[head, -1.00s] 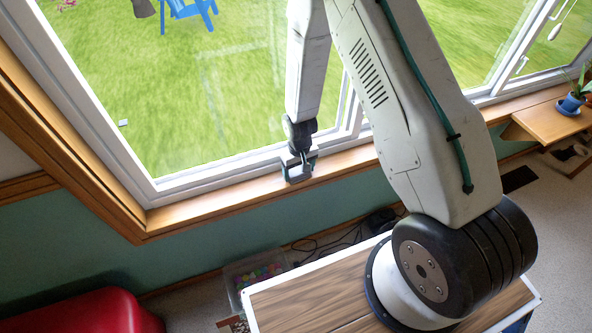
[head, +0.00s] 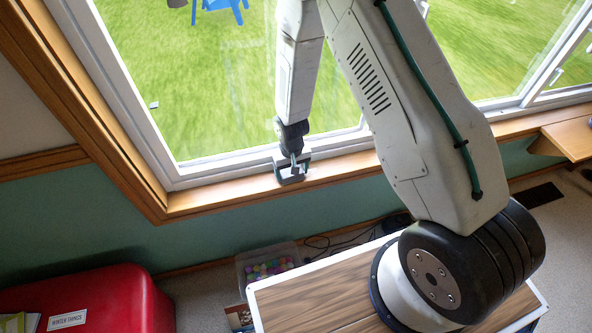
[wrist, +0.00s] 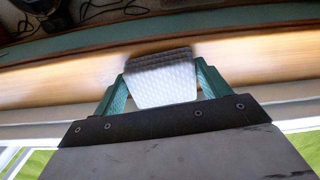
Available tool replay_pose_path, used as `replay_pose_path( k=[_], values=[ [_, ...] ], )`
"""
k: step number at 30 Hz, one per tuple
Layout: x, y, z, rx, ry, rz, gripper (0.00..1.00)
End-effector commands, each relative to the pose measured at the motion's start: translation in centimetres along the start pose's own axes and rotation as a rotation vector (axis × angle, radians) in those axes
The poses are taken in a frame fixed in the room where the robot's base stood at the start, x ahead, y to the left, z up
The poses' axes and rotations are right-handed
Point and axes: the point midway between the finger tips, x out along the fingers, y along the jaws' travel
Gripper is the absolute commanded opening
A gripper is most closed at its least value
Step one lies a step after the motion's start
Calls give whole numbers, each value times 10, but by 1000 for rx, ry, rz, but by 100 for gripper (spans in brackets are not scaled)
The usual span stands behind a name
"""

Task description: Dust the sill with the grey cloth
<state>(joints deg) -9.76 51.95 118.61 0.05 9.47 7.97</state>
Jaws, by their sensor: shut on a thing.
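My gripper (head: 292,176) is over the wooden window sill (head: 345,166) in the head view, close to the window frame. In the wrist view, the green fingers of my gripper (wrist: 160,76) are shut on the grey cloth (wrist: 162,86). The cloth is a pale, textured piece with a darker grey folded end. It lies against or just above the sill (wrist: 255,58); I cannot tell which. In the head view the cloth is too small to make out.
A red chest (head: 105,300) with a label stands at the lower left. A clear bin of colourful balls (head: 268,268) and dark cables (head: 340,240) lie on the floor below the sill. A wooden shelf (head: 572,138) juts out at the right.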

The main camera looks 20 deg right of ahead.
Motion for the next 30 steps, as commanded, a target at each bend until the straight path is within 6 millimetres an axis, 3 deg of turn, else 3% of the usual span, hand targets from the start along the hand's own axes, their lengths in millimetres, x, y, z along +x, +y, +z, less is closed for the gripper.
replay_pose_path(
  k=[5,8,30],
  values=[
    [2,-8,-1,10,-1,0,51],
    [-17,-7,-2,12,3,-1,51],
    [-77,-5,-1,13,1,0,51]
  ],
)
